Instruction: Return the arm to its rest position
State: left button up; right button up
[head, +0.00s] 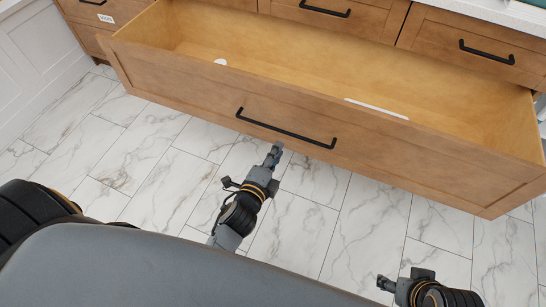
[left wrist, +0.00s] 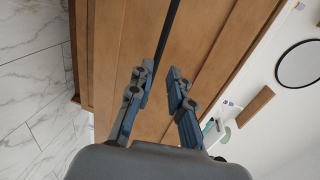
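My left gripper (head: 276,150) is in front of the open wooden drawer (head: 190,88), just below its black bar handle (head: 285,130). In the left wrist view my left gripper's fingers (left wrist: 162,82) are apart with nothing between the tips. The handle (left wrist: 172,22) runs beyond them against the wooden front, and I see no grip on it. My right gripper (head: 385,283) shows at the bottom right over the floor, away from the drawer. Its finger opening is not clear.
The drawer is pulled out and holds a small white item (head: 220,62) and a thin white strip (head: 376,109). More closed drawers with black handles (head: 325,9) are behind it, under a white countertop (head: 510,13). The marble-tiled floor (head: 150,155) is clear in front.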

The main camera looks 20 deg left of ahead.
pick_arm(q)
jog(key=shift+s+r, duration=0.25)
jog(key=shift+s, duration=0.95)
